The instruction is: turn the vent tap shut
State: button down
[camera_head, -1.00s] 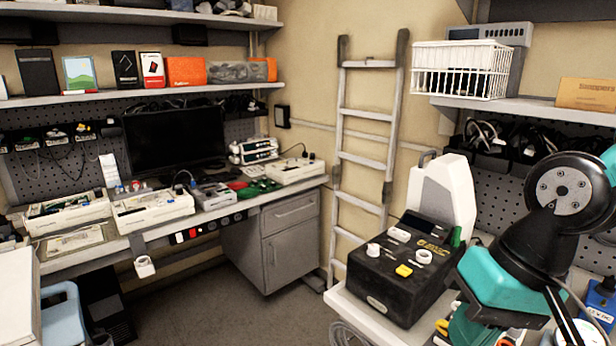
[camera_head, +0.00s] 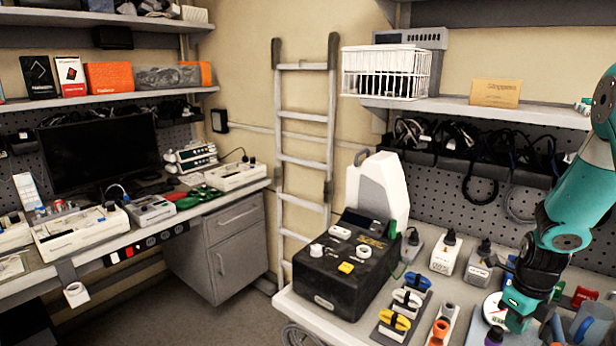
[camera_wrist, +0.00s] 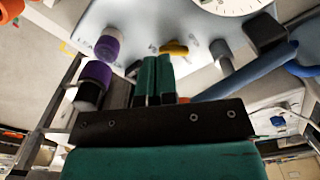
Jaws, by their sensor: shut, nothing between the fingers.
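A yellow handle (camera_wrist: 174,48), which looks like a tap lever, stands on a pale blue panel (camera_wrist: 140,18) in the wrist view. I cannot read the panel's lettering or tell for sure that this is the vent tap. My gripper (camera_wrist: 155,62) has its two teal fingers together and empty, their tips just in front of the yellow handle. I cannot tell whether they touch it. In the head view my gripper (camera_head: 514,322) is low over the bench at the right, beside a round white gauge (camera_head: 492,308). The arm hides most of the panel there.
Purple fittings (camera_wrist: 104,43), a grey post (camera_wrist: 220,55) and a blue hose (camera_wrist: 240,85) crowd the panel. A black pump box (camera_head: 340,268), coloured connectors (camera_head: 395,320) and a white jug (camera_head: 378,190) stand to the left on the bench (camera_head: 350,325).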

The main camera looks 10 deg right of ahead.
notch_tip(320, 180, down, 6)
jog(key=b, duration=0.4)
jog(key=shift+f, duration=0.15)
jog(key=shift+s+d, duration=0.3)
jog(key=shift+s, duration=0.2)
dwell(0.7)
jog(key=shift+w+d, duration=0.1)
jog(key=shift+d, duration=0.1)
